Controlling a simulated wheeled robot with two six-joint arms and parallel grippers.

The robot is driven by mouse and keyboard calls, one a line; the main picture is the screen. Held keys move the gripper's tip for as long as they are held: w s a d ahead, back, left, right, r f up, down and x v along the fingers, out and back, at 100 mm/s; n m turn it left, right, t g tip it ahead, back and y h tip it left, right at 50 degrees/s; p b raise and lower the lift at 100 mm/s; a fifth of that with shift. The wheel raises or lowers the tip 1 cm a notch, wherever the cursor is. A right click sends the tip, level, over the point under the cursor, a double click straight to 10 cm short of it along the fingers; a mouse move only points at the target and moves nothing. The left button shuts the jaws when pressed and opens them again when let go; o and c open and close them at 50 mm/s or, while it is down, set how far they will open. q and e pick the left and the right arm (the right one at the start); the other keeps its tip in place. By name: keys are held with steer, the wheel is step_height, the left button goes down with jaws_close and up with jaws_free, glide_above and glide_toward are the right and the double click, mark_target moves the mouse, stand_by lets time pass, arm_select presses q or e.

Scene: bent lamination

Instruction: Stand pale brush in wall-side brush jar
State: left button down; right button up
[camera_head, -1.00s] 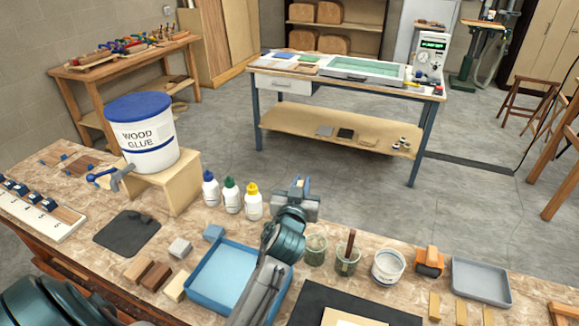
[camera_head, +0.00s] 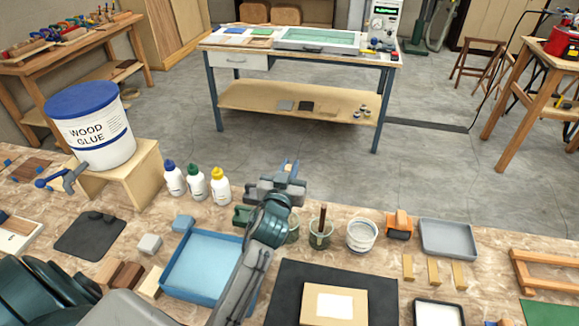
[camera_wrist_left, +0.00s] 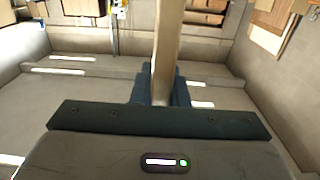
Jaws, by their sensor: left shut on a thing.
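My left gripper (camera_head: 288,169) is raised over the far side of the bench, beyond the jars in the picture. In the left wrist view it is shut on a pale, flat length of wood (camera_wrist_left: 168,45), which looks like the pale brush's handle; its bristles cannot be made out. One glass jar (camera_head: 294,232) is partly hidden behind my left wrist. A second glass jar (camera_head: 320,240) just right of it holds a dark brush (camera_head: 322,218) standing up. I cannot tell which jar is the wall-side one. My right gripper is out of view.
A white tub (camera_head: 361,236) and an orange tool (camera_head: 399,224) stand right of the jars. A blue tray (camera_head: 166,283) lies under my left forearm. Glue bottles (camera_head: 197,182) stand at the far edge. A dark mat (camera_head: 279,303) lies in front.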

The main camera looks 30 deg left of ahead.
arm_select(q)
steer(key=shift+f+b, duration=0.5)
steer(key=shift+f, duration=0.45)
step_height(320, 180, down, 4)
steer(key=b, duration=0.3)
steer(key=shift+b, duration=0.4)
steer(key=shift+f+b, duration=1.55)
steer(key=shift+f, duration=0.05)
steer(key=c, duration=1.3)
jaws_free()
steer(key=shift+c, duration=0.2)
